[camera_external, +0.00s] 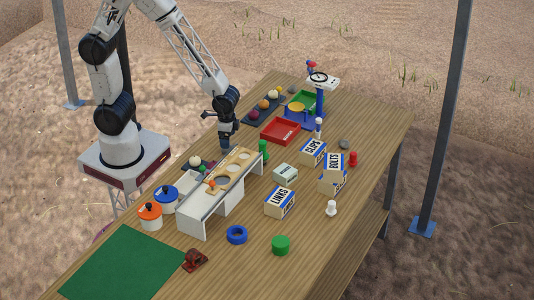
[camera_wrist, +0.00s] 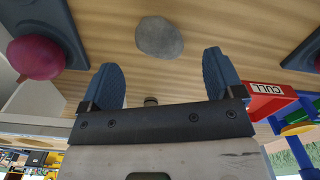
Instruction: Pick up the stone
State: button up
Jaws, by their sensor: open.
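In the wrist view a grey, rounded stone (camera_wrist: 159,37) lies on the bare wooden table. It sits just beyond my gripper's two blue fingertips (camera_wrist: 162,75), roughly centred between them and not touching either. In the external view my gripper (camera_external: 227,148) points down at the table, beside the far end of the white conveyor-like structure. The stone under it cannot be made out there. A grey lump (camera_external: 344,144) lies farther right, past the boxes; I cannot tell whether it is the same stone. My gripper is open and empty.
A purple onion (camera_wrist: 36,58) lies on a dark tray left of the stone. A red CULL tray (camera_wrist: 268,97) is close on the right. The white structure (camera_external: 194,222) stands beside my gripper. Labelled boxes (camera_external: 281,201) and a scale (camera_external: 320,80) stand farther off.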

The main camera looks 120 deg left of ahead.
jog(key=shift+f, duration=0.15)
jog(key=shift+f, duration=2.45)
jog(key=c, duration=1.2)
jog(key=shift+o, duration=0.2)
jog(key=shift+r, duration=0.15)
jog(key=shift+r, duration=0.7)
notch_tip(320, 180, up, 2)
jog(key=shift+w+r, duration=0.1)
jog(key=s+d, duration=0.1)
jog(key=s, duration=0.4)
jog(key=s+d, duration=0.1)
jog(key=s, duration=0.4)
jog(key=s+d+r, duration=0.1)
jog(key=s+d, duration=0.1)
jog(key=s, duration=0.3)
jog(key=shift+s, duration=0.3)
